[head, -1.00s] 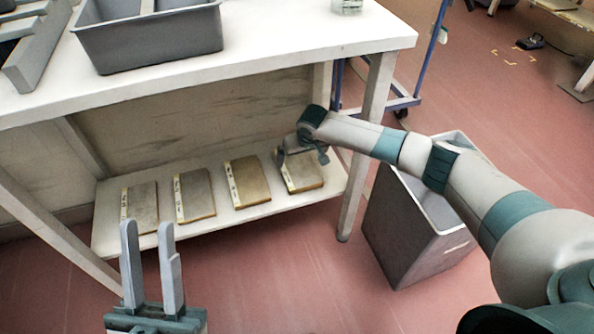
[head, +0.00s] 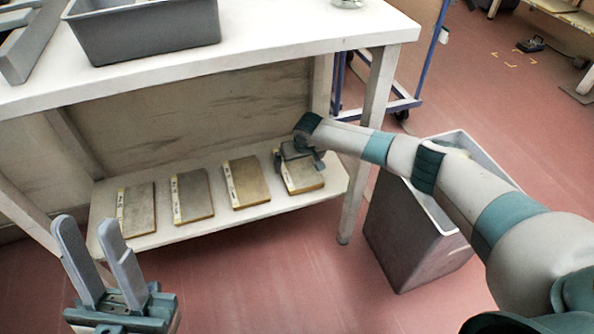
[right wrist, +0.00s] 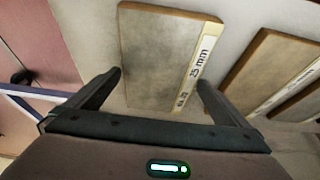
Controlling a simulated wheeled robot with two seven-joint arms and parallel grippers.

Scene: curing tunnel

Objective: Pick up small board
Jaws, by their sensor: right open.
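Several flat boards with labelled pale edge strips lie in a row on the lower shelf (head: 150,238) under the table. The rightmost board (head: 304,180) is under my right gripper (head: 300,162). In the right wrist view this board (right wrist: 158,60) lies between the two open fingers, and its strip reads 25 mm. The fingers do not visibly close on it. The other boards are the third from the left (head: 246,182), the second (head: 192,195) and the leftmost (head: 138,210). My left gripper (head: 95,240) is open and empty, in front of the shelf at lower left.
A grey bin (head: 425,225) stands on the floor right of the table, beneath my right arm. A grey tray (head: 145,35) sits on the tabletop (head: 270,45). The table leg (head: 367,140) is close to my right forearm. A blue-framed cart (head: 405,103) stands behind.

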